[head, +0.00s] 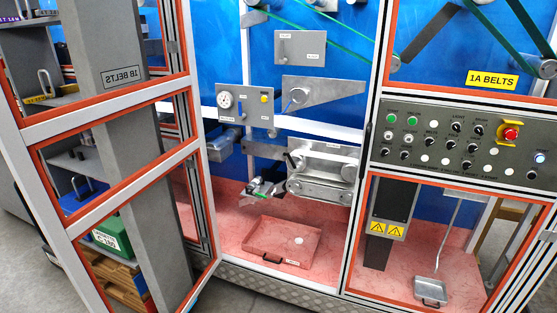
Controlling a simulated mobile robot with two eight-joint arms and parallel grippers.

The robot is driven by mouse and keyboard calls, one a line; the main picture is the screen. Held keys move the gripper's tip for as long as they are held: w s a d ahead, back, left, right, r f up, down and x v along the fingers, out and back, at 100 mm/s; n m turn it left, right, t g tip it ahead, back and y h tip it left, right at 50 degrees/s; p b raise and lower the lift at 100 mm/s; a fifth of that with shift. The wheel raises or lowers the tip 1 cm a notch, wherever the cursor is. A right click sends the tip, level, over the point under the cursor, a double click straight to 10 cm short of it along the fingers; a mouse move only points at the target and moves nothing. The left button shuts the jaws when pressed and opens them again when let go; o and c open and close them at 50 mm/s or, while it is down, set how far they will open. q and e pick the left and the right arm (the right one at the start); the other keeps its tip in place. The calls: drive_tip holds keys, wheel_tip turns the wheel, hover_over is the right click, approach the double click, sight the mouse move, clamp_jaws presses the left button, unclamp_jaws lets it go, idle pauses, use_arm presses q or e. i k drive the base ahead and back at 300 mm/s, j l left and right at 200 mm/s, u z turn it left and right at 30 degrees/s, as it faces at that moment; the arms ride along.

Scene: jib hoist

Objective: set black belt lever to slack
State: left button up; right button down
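A grey plate (300,47) with two small labels and a short lever (282,49) is on the blue back panel inside the open cabinet bay. The lever stands roughly upright; the label words are too small to read. Lower down, a grey roller unit (322,172) has a short black handle (290,160) at its upper left, tilted. I cannot tell which of these is the black belt lever or which setting it shows. Neither of my grippers is in view.
An orange-edged framed door (118,120) stands open at left, with a mirrored "1B BELTS" sign (122,76). A red tray (283,242) lies on the bay's red floor. At right are a control panel (460,143) and a closed-looking "1A BELTS" window (492,80).

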sight(296, 162)
drive_tip(key=i+j+u, duration=0.15)
drive_tip(key=i+j, duration=0.15)
drive_tip(key=i, duration=0.4)
drive_tip(key=i+j+u, duration=0.1)
drive_tip(key=i, duration=0.55)
drive_tip(key=i+j+u, duration=0.15)
drive_tip(key=i+j, duration=0.15)
drive_tip(key=i, duration=0.4)
